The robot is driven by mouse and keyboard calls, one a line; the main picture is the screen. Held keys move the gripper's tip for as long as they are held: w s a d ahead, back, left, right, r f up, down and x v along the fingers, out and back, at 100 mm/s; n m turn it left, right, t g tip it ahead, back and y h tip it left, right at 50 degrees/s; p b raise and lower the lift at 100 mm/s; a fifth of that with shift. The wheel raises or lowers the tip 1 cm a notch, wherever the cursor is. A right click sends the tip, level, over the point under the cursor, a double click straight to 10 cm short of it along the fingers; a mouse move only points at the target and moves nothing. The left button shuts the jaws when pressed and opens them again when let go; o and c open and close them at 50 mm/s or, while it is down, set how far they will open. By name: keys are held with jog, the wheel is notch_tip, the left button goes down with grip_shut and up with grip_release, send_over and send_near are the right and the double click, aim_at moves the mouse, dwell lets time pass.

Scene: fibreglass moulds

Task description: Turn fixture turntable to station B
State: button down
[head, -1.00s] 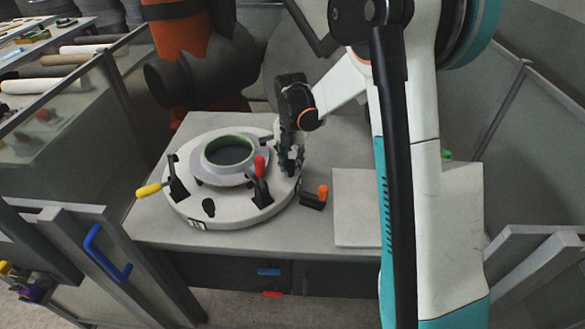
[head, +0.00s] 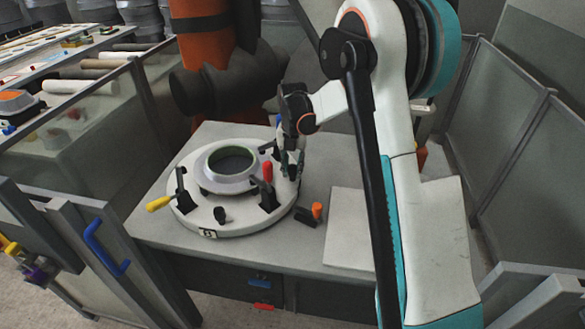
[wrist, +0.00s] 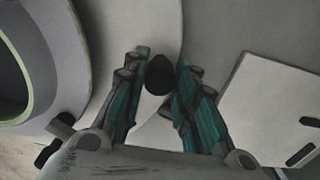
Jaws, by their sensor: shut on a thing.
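The fixture turntable (head: 188,219) is a round pale disc on the grey table. It bears a grey ring-shaped mould (head: 208,181) with a green inner rim. My gripper (head: 290,168) is at the disc's right rear edge. In the wrist view its teal fingers are shut on a round dark knob (wrist: 160,75) by the rim.
An orange-topped black piece (head: 317,210) stands on the table right of the disc. A flat pale board (head: 350,230) lies further right. Glass-panelled barriers (head: 515,130) flank the table. An orange robot arm (head: 205,45) stands behind it.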

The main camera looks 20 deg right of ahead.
jog(key=c, duration=1.3)
grip_release()
notch_tip(320, 180, up, 12)
